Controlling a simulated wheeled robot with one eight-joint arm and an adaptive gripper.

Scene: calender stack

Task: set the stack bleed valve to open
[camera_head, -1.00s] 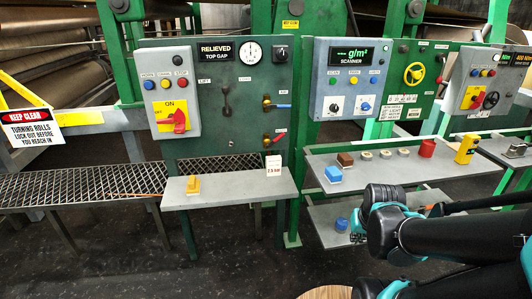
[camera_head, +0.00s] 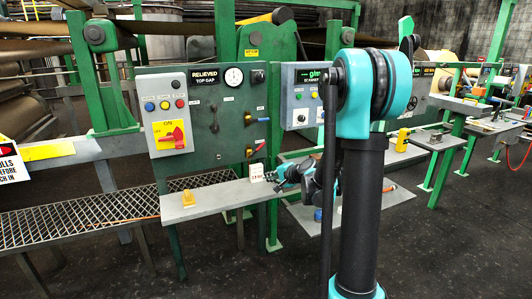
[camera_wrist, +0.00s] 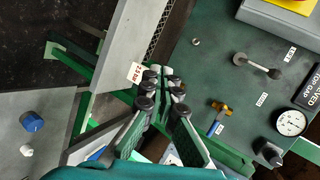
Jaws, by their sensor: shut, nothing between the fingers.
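The green panel (camera_head: 225,150) carries a valve with a blue handle (camera_head: 263,119) and, below it, a valve with a red handle (camera_head: 261,149). Their labels are too small to read, so I cannot tell which is the stack bleed valve. In the wrist view, the blue-handled brass valve (camera_wrist: 220,110) stands right of my fingers, apart from them. The red handle is not visible there. My gripper (camera_wrist: 161,85) is shut and empty, near a small white "bar" card (camera_wrist: 134,72). In the head view, my gripper (camera_head: 274,176) is beside the shelf's right end, below the red handle.
The panel also has a gauge (camera_head: 234,77), a grey lever (camera_head: 214,116) and a switch box (camera_head: 165,112). Right of it is the scanner box (camera_head: 300,105). My arm hides part of that side.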

